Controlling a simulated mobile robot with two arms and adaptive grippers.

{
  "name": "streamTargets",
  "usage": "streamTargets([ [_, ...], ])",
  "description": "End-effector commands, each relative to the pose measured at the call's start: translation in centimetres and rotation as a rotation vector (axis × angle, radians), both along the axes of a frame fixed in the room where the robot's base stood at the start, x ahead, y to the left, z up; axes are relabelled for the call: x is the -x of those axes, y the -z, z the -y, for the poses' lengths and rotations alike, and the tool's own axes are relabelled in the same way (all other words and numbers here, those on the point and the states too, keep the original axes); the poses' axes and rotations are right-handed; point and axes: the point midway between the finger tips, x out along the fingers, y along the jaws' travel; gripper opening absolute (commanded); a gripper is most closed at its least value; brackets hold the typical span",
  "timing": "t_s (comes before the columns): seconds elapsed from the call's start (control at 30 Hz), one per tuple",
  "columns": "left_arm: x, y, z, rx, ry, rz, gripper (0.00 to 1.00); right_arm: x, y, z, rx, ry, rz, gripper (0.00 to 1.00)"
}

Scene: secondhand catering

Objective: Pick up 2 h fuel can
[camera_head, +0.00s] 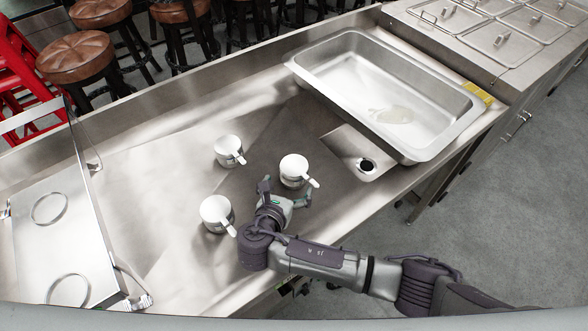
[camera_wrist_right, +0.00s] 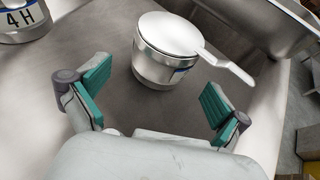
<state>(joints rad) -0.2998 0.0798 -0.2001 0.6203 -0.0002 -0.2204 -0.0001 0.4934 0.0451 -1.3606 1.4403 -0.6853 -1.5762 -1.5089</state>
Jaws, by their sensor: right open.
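Three small silver cans with white lids and side handles stand upright on the steel counter in the head view: a right one (camera_head: 294,170), a back-left one (camera_head: 228,151) and a front one (camera_head: 216,213). My right gripper (camera_head: 284,192) is open just in front of the right can. In the right wrist view a can (camera_wrist_right: 165,62) stands ahead of the open fingers (camera_wrist_right: 157,98), apart from them; its blue label is mostly turned away and unreadable. Another can (camera_wrist_right: 22,22) at the top left reads "4 H". No "2 H" label is readable. My left gripper is not in view.
A large steel pan (camera_head: 350,85) lies at the back right near a drain hole (camera_head: 366,165). A metal frame with rings (camera_head: 55,235) stands at the left. Lidded food wells (camera_head: 500,40) and stools (camera_head: 80,55) are beyond. Bare counter lies between the frame and cans.

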Motion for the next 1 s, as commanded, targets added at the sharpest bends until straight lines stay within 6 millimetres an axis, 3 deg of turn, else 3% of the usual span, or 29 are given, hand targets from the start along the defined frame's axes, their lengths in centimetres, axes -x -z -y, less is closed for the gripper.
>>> streamTargets([
  [0.2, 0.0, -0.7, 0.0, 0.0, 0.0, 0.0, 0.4, -2.5, 0.9, 0.9, 0.002, 0.001, 0.001, 1.0],
  [0.47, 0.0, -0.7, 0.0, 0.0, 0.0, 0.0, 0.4, -2.7, 1.1, 0.9, 0.0, 0.0, 0.0, 1.0],
  [0.9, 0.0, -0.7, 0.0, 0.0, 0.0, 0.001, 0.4, -2.7, 1.1, 0.9, 0.0, 0.0, 0.0, 0.3],
  [1.0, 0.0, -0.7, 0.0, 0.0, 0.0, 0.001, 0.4, -2.7, 1.1, 0.9, 0.0, -0.001, 0.001, 0.3],
])
